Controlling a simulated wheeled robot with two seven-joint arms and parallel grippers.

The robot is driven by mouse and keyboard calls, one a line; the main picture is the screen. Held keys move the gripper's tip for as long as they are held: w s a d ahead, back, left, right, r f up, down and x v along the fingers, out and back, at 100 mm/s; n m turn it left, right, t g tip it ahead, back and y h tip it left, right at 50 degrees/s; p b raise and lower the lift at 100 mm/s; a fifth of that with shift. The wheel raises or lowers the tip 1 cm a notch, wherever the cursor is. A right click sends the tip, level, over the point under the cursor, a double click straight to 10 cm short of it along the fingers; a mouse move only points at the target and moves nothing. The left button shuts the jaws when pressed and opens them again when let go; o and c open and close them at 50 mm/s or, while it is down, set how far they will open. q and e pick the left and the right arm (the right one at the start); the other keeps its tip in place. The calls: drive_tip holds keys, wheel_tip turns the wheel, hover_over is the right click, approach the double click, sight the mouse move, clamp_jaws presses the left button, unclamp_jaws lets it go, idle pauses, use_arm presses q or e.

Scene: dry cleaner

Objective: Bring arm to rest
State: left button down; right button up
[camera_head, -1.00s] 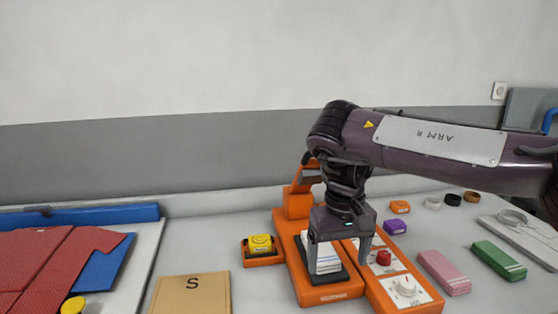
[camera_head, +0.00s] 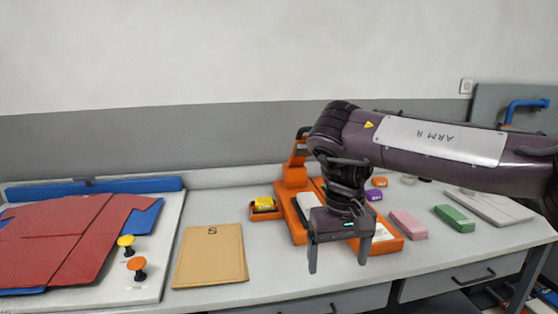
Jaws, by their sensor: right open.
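My right gripper (camera_head: 337,262) is open and empty, pointing down. It shows in front of the orange device (camera_head: 297,224) near the table's front edge, and I cannot tell its exact height. My right arm (camera_head: 440,148), marked ARM R, reaches in from the right. It hides much of the orange device and the control panel beside it. My left gripper is not in view.
A red folded shirt (camera_head: 62,238) lies on a board at the left. A tan envelope marked S (camera_head: 210,256) lies mid-table. A pink block (camera_head: 408,223) and a green block (camera_head: 454,218) lie at the right. Drawers (camera_head: 445,283) are below the tabletop.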

drive_tip(key=w+a+f+n+y, duration=0.1)
drive_tip(key=a+f+n+y, duration=0.35)
drive_tip(key=a+f, duration=0.6)
drive_tip(key=a+f+n+y, duration=0.45)
drive_tip(key=a+f, duration=0.35)
drive_tip(key=a, duration=0.5)
wheel_tip(320, 180, down, 13)
drive_tip(key=w+d+m+t+y, duration=0.1)
drive_tip(key=w+m+t+y, duration=0.1)
drive_tip(key=m+t+y, duration=0.15)
drive_tip(key=s+d+f+m+t+h, duration=0.1)
drive_tip(key=s+d+f+m+h, duration=0.1)
drive_tip(key=s+d+f, duration=0.6)
drive_tip(key=s+d+f+m+t+h, duration=0.1)
drive_tip(key=s+d+f+h, duration=0.2)
drive_tip(key=f, duration=0.8)
drive_tip(key=s+d+f+m+t+h, duration=0.15)
drive_tip(key=s+d+f, duration=0.25)
drive_tip(key=d+f, duration=0.45)
drive_tip(key=s+d+f+g+h, duration=0.2)
drive_tip(key=s+d+f, duration=0.2)
drive_tip(key=s, duration=0.7)
drive_tip(key=s+d+f+g+h, duration=0.2)
drive_tip(key=s+d+f, duration=0.3)
drive_tip(key=s, duration=0.6)
drive_tip(key=s+d+f+g+h, duration=0.2)
drive_tip(key=s+d+f, duration=0.3)
drive_tip(key=s, duration=0.6)
drive_tip(key=shift+d+m, duration=0.4)
